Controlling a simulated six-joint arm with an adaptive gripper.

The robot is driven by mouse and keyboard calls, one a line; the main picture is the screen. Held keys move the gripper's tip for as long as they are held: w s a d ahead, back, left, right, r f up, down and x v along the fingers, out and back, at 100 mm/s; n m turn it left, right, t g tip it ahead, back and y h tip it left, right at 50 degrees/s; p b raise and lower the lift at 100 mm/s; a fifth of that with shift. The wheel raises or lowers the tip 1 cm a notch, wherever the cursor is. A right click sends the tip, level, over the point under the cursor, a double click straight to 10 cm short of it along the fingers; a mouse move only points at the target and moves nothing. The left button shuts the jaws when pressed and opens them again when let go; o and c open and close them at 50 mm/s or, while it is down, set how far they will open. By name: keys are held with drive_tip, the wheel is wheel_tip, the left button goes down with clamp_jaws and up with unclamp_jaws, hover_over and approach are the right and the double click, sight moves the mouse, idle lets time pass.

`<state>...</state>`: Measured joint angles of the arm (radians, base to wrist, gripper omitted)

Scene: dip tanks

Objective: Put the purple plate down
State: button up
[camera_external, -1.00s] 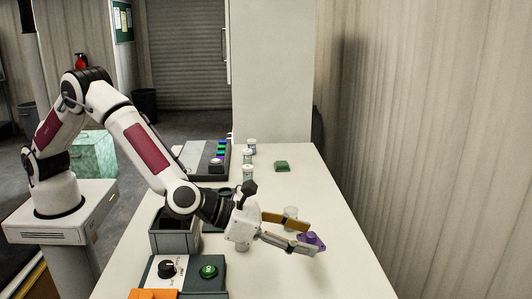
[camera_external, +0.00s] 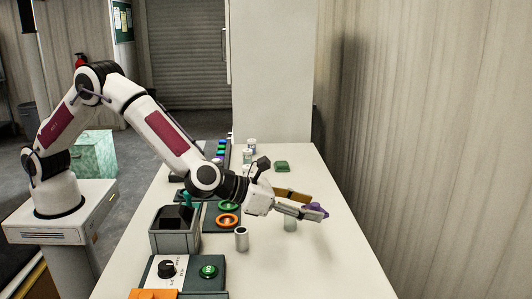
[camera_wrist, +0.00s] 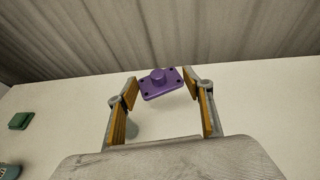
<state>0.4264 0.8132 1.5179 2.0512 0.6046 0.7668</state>
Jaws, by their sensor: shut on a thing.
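The purple plate (camera_external: 317,208) has a round knob and dark holes near its corners. My gripper (camera_external: 308,205) is shut on it and holds it over the right part of the white table. The fingers partly hide it in the external view. In the wrist view the plate (camera_wrist: 160,85) sits between the fingertips of my gripper (camera_wrist: 161,84), knob up. How high it is above the table is hard to tell.
A small pale cylinder (camera_external: 290,224) stands just below my fingers, and a metal cylinder (camera_external: 242,240) stands left of it. Tanks and a control box (camera_external: 210,270) line the left edge. A green plate (camera_external: 281,164) lies farther back. The right front table is clear.

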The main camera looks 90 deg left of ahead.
drive_tip(key=s+a+n+g+y, duration=0.1)
drive_tip(key=s+a+n+y, duration=0.1)
drive_tip(key=a, duration=1.2)
drive_tip(key=s+a+n+y, duration=0.2)
drive_tip(key=a, duration=1.2)
drive_tip(key=shift+s+f+g+y, duration=0.2)
drive_tip(key=shift+f+g+y, duration=0.15)
drive_tip(key=shift+g+y, duration=0.05)
drive_tip(key=shift+f, duration=3.15)
drive_tip(key=shift+f, duration=1.85)
drive_tip(key=shift+f, duration=0.15)
